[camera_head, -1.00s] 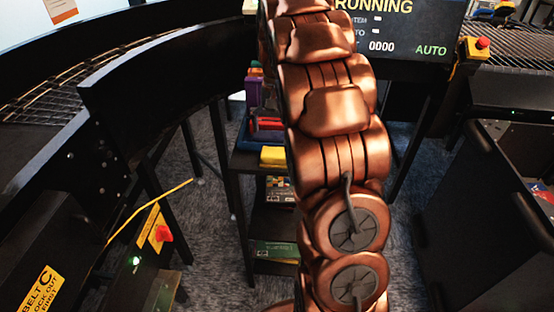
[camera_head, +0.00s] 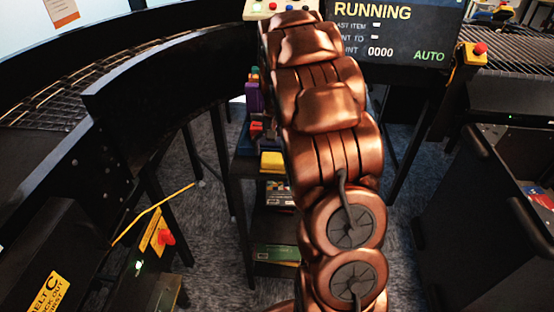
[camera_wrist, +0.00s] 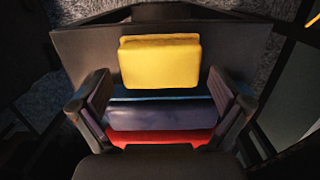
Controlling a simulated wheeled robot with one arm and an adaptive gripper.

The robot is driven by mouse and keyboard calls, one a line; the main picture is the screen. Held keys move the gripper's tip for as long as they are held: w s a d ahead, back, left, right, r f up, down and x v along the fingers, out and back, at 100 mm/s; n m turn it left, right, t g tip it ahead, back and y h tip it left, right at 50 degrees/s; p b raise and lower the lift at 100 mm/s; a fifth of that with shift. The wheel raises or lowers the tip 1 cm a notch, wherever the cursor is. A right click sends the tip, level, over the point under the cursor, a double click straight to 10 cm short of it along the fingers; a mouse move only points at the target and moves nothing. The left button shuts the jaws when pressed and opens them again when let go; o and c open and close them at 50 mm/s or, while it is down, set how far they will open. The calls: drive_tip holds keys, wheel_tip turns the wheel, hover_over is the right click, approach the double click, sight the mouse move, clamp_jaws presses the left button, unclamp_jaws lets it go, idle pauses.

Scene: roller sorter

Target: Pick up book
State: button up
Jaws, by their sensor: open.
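In the wrist view my gripper (camera_wrist: 160,106) is open, its two fingers spread on either side of a dark blue-purple, book-like item (camera_wrist: 160,116). A red item (camera_wrist: 160,137) lies just below it in the picture. I cannot tell for sure which is the book, or whether the fingers touch anything. In the head view my arm hides the gripper. Book-like items show on the lower shelves: a green one (camera_head: 276,252) and a dark-and-white one (camera_head: 280,194).
A yellow block (camera_wrist: 160,62) sits beyond the gripper on the dark shelf top (camera_wrist: 85,45); it also shows in the head view (camera_head: 271,161). A curved black conveyor guard (camera_head: 170,75) stands left. A black cart (camera_head: 480,200) stands right. Carpet shows between them.

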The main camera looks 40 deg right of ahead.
drive_tip(key=shift+s+f, duration=0.1)
drive_tip(key=shift+f, duration=1)
drive_tip(key=c, duration=0.9)
drive_tip(key=shift+r+b, duration=0.7)
drive_tip(key=shift+r, duration=0.95)
drive_tip(key=shift+s+r, duration=0.1)
drive_tip(key=shift+s, duration=0.15)
drive_tip(key=shift+s+d+r+b, duration=0.25)
drive_tip(key=shift+s+d+b, duration=0.4)
drive_tip(key=shift+s, duration=1.85)
drive_tip(key=shift+s+d+r+b, duration=0.3)
drive_tip(key=shift+s+d+b, duration=0.35)
drive_tip(key=shift+s, duration=1.9)
drive_tip(key=shift+s+d+r+b, duration=0.25)
drive_tip(key=shift+s+d+b, duration=0.4)
drive_tip(key=shift+s, duration=1.85)
